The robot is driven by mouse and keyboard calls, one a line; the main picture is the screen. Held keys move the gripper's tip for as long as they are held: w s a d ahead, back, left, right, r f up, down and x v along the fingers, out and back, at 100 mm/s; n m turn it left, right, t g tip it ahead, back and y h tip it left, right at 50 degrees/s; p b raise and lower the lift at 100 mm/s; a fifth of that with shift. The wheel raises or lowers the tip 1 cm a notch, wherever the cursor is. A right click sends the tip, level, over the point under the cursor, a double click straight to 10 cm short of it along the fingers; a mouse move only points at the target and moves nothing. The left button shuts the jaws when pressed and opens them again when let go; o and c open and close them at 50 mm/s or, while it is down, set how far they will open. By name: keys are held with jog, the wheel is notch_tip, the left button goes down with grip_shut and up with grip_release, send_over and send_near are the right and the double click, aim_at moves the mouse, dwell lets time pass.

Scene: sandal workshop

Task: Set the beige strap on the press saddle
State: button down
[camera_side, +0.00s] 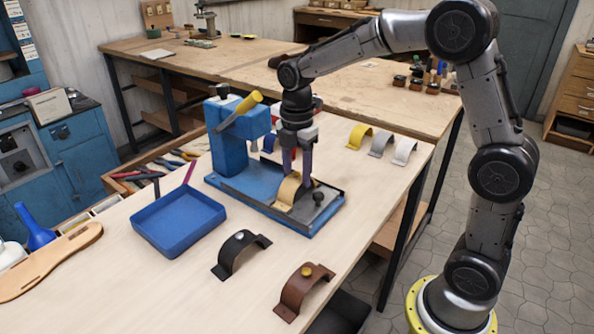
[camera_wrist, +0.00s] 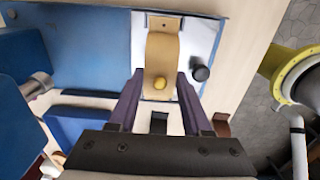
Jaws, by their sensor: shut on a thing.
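The beige strap (camera_side: 288,190) is an arched band at the blue press (camera_side: 230,138), over the pale plate (camera_wrist: 201,40) on the press base. In the wrist view the strap (camera_wrist: 162,52) runs away from my gripper, with a round brass-yellow knob (camera_wrist: 160,84) at its near part. My gripper (camera_side: 297,175) points down and its purple fingers are shut on the strap; the wrist view shows the fingers (camera_wrist: 160,86) on either side of the knob. The saddle is hidden under the strap, so I cannot tell whether the strap touches it.
A black knob (camera_side: 318,198) stands on the base beside the strap. A blue tray (camera_side: 178,222), black strap (camera_side: 240,252) and brown strap (camera_side: 303,290) lie in front. Yellow (camera_side: 360,136), grey (camera_side: 382,143) and white (camera_side: 404,151) straps stand behind at right. The press lever (camera_side: 240,110) juts up.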

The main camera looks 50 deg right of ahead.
jog(key=shift+f, duration=0.1)
grip_release()
dwell(0.3)
jog(key=shift+r, duration=3.55)
